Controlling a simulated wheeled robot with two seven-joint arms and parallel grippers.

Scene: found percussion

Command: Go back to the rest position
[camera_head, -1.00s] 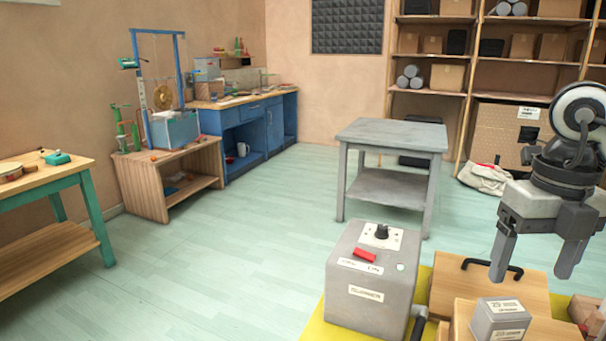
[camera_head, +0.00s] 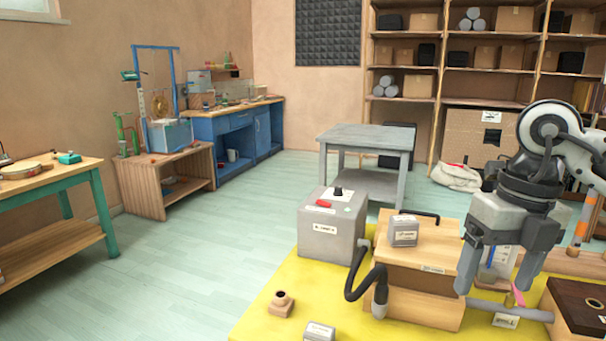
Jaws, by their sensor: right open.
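My right gripper (camera_head: 493,279) hangs at the right of the head view, fingers pointing down and spread apart, with nothing between them that I can see as held. It is in front of the yellow work surface's right part, beside a wooden box (camera_head: 427,308). A grey tube (camera_head: 510,311) and a small pink piece (camera_head: 517,295) show behind and below the fingers. My left gripper is not in view.
A grey box with a knob and red switch (camera_head: 332,229) stands on the yellow surface (camera_head: 262,318), with a black hose (camera_head: 356,275) beside it. A small grey block (camera_head: 403,232) sits on the wooden box. A grey table (camera_head: 367,142) stands behind. Open floor lies left.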

